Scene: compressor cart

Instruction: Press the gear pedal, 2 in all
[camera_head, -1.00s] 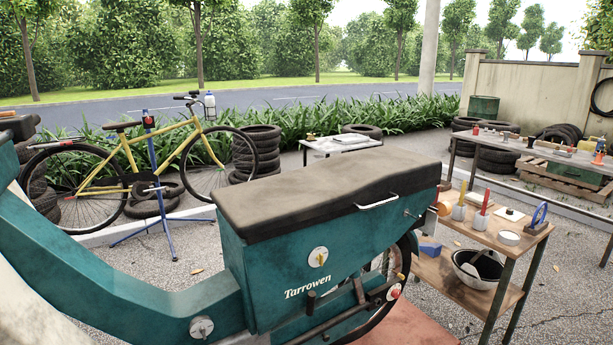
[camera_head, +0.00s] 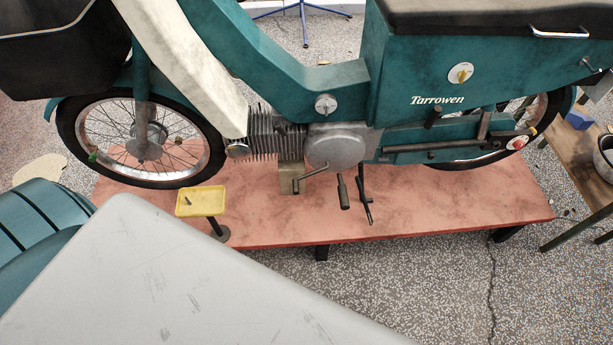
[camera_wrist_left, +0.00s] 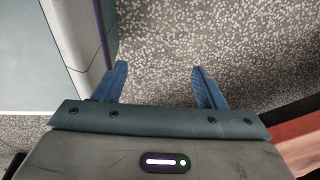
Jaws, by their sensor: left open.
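The teal moped (camera_head: 300,85) stands upright on a low red platform (camera_head: 460,215) in the head view. A bent metal lever (camera_head: 311,177) sticks out below the round engine cover and looks like the gear pedal. A dark peg (camera_head: 343,192) and a dark stand leg (camera_head: 364,198) are just right of it. My left gripper (camera_wrist_left: 160,82) shows only in the left wrist view, with its blue fingers apart and nothing between them, over speckled ground. The platform's red edge (camera_wrist_left: 300,145) is at the lower right there. My right gripper is not in view.
A scratched grey panel (camera_head: 170,275) fills the lower left foreground, beside a teal ribbed tank (camera_head: 40,235). A yellow tray (camera_head: 201,201) on a stand is at the platform's front edge. A wooden workbench (camera_head: 575,165) is at right. Open speckled ground (camera_head: 400,280) lies in front.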

